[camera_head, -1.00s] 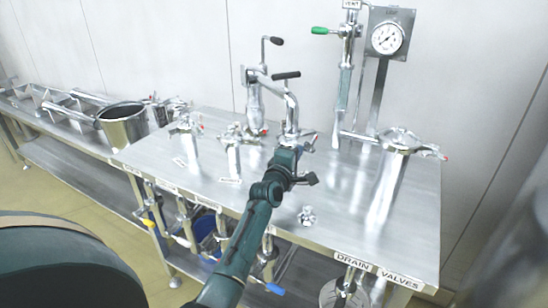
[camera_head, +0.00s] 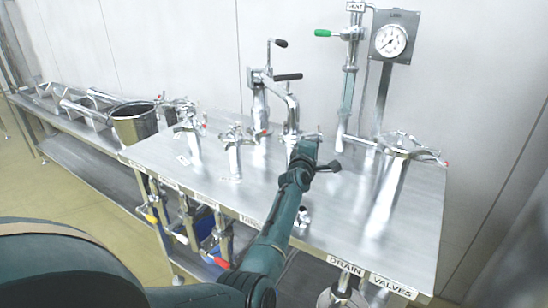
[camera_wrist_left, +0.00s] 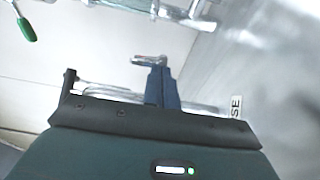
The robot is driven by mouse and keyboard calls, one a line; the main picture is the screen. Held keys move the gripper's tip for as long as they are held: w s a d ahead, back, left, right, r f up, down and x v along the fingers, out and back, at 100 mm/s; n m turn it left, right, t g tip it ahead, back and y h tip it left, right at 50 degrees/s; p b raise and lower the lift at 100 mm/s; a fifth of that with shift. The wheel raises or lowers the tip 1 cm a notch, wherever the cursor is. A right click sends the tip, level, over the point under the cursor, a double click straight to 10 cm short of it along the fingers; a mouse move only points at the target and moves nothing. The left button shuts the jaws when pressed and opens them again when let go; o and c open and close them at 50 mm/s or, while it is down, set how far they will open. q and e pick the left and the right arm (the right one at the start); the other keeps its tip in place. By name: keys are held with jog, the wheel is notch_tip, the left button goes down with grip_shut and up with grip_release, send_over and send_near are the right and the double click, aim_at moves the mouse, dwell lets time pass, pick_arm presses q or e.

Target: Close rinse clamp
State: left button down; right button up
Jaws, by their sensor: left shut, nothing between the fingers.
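My left gripper (camera_head: 310,148) reaches over the table beside a shiny metal post fitting (camera_head: 290,120). In the left wrist view its blue fingers (camera_wrist_left: 162,84) are together, with nothing visible between them. A small metal part (camera_wrist_left: 148,61) shows just beyond the fingertips; I cannot tell whether they touch it. A label ending in "SE" (camera_wrist_left: 236,106) lies to the right of the fingers. The rinse clamp cannot be told apart surely from the other clamps; the arm and gripper hide part of this area. My right gripper is not in view.
Clamp-topped posts stand left (camera_head: 237,142) and right (camera_head: 398,155) on the steel table (camera_head: 340,215). A gauge (camera_head: 390,40) and a green-handled valve (camera_head: 324,33) rise behind. A pot (camera_head: 134,125) stands farther left. Valves with coloured handles hang below the front edge.

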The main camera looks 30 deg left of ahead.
pick_arm(q)
jog(key=w, duration=0.1)
jog(key=w+n+y, duration=0.1)
jog(key=w+y, duration=0.1)
jog(key=shift+w+a+n+g+b, duration=0.25)
jog(key=shift+n+g+b, duration=0.05)
jog(key=shift+w+a+n+g+y, duration=0.4)
jog(key=shift+w+n+y, duration=0.25)
jog(key=shift+y, duration=0.35)
jog(key=shift+s, duration=0.1)
